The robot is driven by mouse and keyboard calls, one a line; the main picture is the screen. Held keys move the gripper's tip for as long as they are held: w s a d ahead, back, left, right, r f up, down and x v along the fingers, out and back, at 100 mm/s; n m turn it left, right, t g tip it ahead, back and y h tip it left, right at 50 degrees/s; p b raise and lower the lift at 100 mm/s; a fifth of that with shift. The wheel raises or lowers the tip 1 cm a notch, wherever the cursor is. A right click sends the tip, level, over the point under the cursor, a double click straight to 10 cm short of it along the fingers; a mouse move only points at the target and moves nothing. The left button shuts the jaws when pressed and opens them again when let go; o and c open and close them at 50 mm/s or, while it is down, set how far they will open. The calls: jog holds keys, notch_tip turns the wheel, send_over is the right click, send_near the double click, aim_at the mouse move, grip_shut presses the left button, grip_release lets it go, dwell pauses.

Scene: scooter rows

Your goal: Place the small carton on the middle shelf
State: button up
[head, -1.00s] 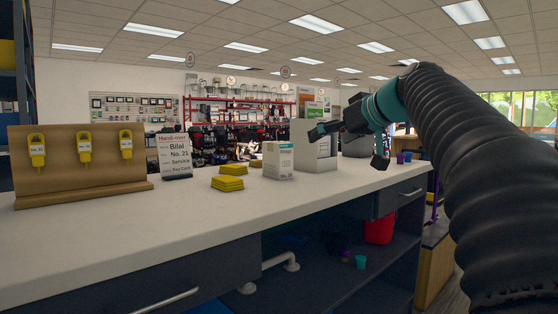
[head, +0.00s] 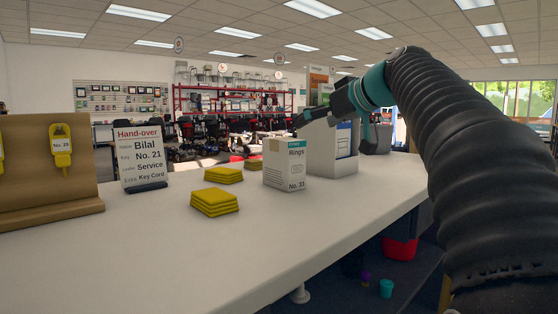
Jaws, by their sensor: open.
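The arm comes in from the right. The shelf space under the counter (head: 360,280) shows only in part at the lower right; I cannot tell a middle shelf there.
A larger white box (head: 345,150) stands right behind the carton. Stacks of yellow cloths (head: 214,202) lie left of it. A hand-over sign (head: 142,158) and a brown key board (head: 45,190) stand further left. The front of the counter is clear. A red bin (head: 399,248) and cups are below.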

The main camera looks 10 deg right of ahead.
aim_at(288, 139)
jog(key=x, duration=0.7)
jog(key=shift+w+a+p, duration=0.1)
jog(key=shift+w+p, duration=0.2)
jog(key=shift+w, duration=0.1)
jog(key=shift+f+p+x, duration=0.15)
jog(key=shift+x, duration=1.45)
jog(key=shift+f+p+x, duration=0.1)
jog(key=shift+p+x, duration=0.05)
jog(key=shift+x, duration=1.4)
jog(key=shift+s, duration=0.1)
grip_shut()
